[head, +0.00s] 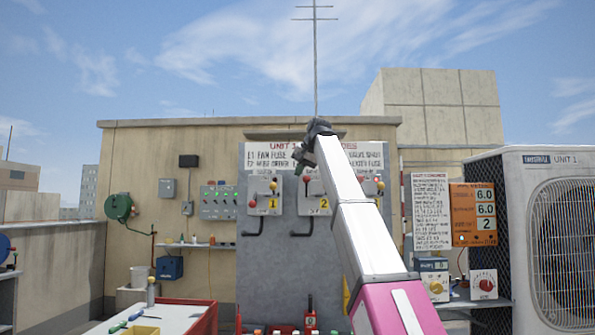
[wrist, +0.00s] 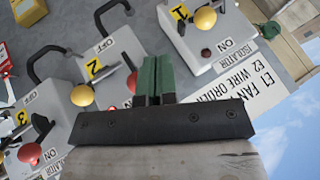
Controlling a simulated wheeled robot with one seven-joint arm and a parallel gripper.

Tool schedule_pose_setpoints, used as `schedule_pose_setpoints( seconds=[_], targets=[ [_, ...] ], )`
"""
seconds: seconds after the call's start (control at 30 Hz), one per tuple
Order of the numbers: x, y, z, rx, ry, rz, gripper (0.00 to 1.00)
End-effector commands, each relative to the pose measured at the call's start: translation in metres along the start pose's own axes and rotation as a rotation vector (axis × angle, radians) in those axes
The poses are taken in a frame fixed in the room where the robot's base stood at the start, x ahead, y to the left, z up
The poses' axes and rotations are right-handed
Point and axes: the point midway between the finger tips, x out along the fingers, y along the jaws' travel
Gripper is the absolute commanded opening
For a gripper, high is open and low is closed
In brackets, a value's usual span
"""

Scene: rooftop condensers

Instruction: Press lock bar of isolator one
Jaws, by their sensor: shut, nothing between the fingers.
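Isolator one (head: 263,196) is a grey box with a yellow "1" tag on the wall panel. A red ball, a small knob and a bent black handle show on it. In the wrist view isolator one (wrist: 210,50) is at the upper right, with a yellow knob (wrist: 205,18), a dark round spot and the word ON; part of it is cut off. I cannot tell which part is the lock bar. My gripper (head: 298,168) is above and between isolators one and two. Its green fingers (wrist: 157,80) are shut and empty, apparently apart from the boxes.
Isolator two (head: 315,196) is right of isolator one, with its own handle. Isolator three (wrist: 35,115) shows at the left of the wrist view; my arm partly hides it in the head view. A bench (head: 135,325) and a large condenser (head: 518,215) stand at the sides.

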Motion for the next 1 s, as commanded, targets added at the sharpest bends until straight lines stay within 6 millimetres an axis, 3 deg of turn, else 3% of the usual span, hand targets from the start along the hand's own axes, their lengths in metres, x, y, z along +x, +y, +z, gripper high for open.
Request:
schedule_pose_setpoints(
  seconds=[0.37, 0.6, 1.0],
  targets=[
    [0.072, 0.000, 0.001, 0.000, -0.003, 0.001, 0.00],
    [0.081, -0.029, -0.004, -0.001, 0.000, 0.000, 0.00],
    [0.084, -0.037, -0.004, 0.001, 0.000, 0.001, 0.00]
  ],
)
